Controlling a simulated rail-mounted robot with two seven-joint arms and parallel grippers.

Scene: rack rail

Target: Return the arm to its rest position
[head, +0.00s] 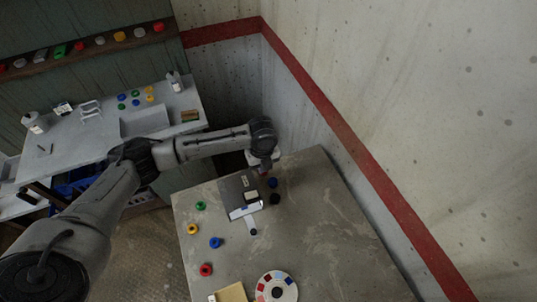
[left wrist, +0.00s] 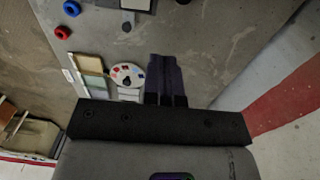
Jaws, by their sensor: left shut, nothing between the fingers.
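My left arm comes in from the left in the head view and reaches over the far side of the grey table (head: 330,240). Whether the fingertips are near any surface is hard to tell. My right gripper is in neither view.
The table also bears green, yellow, blue and red knobs (head: 206,269) and a round white dial (head: 276,287). A white side bench (head: 70,150) with small items stands at the left. A wall with a red stripe (head: 350,150) closes off the right side.

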